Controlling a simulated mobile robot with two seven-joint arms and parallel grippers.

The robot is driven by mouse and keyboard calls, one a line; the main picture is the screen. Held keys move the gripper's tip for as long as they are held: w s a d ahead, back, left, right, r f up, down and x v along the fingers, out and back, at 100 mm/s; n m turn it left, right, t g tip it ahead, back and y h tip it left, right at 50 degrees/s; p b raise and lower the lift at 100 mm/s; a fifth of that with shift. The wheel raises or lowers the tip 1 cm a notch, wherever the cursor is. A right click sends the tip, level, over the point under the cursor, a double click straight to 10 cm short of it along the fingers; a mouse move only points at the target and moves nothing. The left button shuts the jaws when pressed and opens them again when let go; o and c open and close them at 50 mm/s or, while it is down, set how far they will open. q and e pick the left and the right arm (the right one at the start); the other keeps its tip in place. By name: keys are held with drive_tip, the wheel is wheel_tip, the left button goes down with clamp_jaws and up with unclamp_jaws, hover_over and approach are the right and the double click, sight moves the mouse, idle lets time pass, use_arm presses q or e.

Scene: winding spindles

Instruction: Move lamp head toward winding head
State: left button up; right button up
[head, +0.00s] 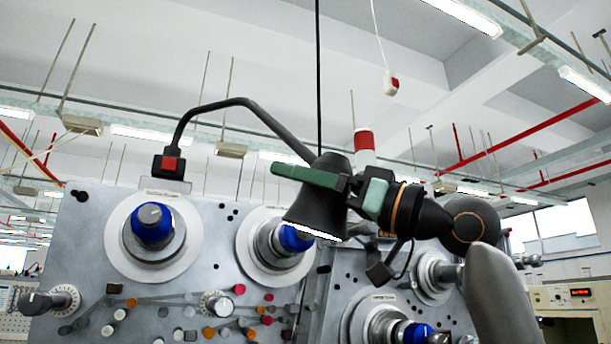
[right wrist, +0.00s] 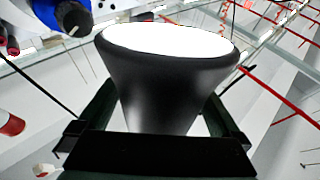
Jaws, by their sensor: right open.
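The lamp head (head: 318,207) is a black cone with a lit white face pointing down. It hangs from a black bent arm (head: 240,103) fixed to the top of the machine. In the right wrist view the lamp head (right wrist: 160,85) fills the middle, its white face at the top. My right gripper (head: 328,186) is open, with its green fingers on either side of the lamp head; contact cannot be told. The winding machine's grey panel (head: 85,235) carries spindles with blue hubs, one (head: 152,224) at left and one (head: 297,238) behind the lamp head. My left gripper is not in view.
A red-and-white signal light (head: 364,147) stands just behind my right gripper. A pull switch (head: 390,83) hangs on a cord above. Several small rollers and knobs (head: 218,304) project from the panel below. The space above the panel at left is mostly open.

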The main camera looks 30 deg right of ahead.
drive_tip(key=shift+c, duration=0.2)
clamp_jaws()
idle(0.6)
